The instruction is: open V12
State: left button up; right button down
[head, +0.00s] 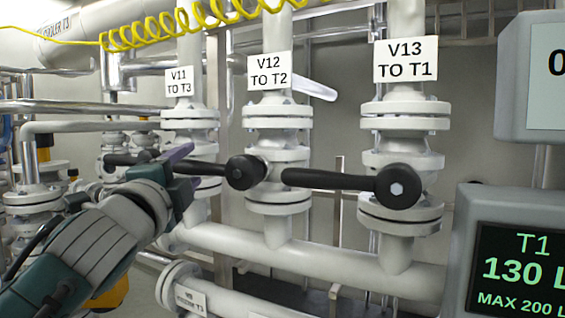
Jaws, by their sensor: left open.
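Valve V12 (277,158) is a white flanged valve on a vertical pipe, under the sign "V12 TO T2" (270,71). Its black lever (215,168) runs roughly level to the left from a round hub, crosswise to the pipe. My left gripper (186,168) is open at the outer left end of this lever. The gripper hides part of that end, and I cannot tell whether the fingers touch it. My right gripper is not in view.
Valve V13 (403,150) stands to the right, and its black lever (330,180) reaches left close to V12. Valve V11 (190,125) is behind my left gripper. A yellow coiled hose (180,22) hangs above. A T1 display (520,265) reads 130 L.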

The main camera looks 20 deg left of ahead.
pick_arm(q)
jog(key=shift+w+a, duration=0.15)
jog(key=shift+w, duration=0.25)
grip_shut()
dwell(1.2)
